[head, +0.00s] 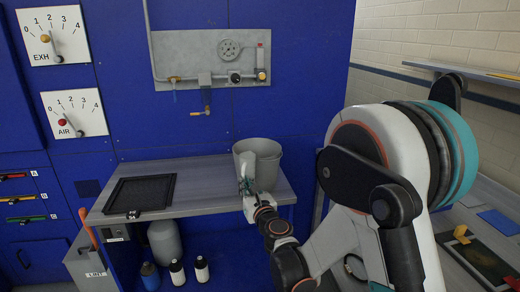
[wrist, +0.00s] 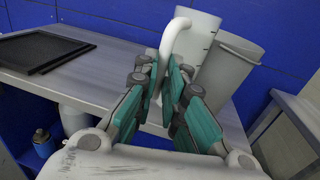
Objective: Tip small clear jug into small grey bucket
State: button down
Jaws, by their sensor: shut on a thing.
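My gripper (wrist: 164,78) is shut on the handle of the small clear jug (wrist: 200,40), a whitish, see-through vessel with graduation marks. In the wrist view the jug looks roughly upright. The jug is hard to make out against the bucket there. The jug's contents and the bucket's inside are hidden.
A black tray (head: 142,193) lies on the left of the grey bench (head: 205,190). A blue wall panel with valves and a tap (head: 207,110) rises behind. Below the bench are a grey canister (head: 165,242) and several bottles (head: 177,270). The bench middle is clear.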

aim_at(243, 170)
jog(key=shift+r+p, duration=1.6)
jog(key=shift+r, duration=1)
jog(key=shift+f, duration=0.1)
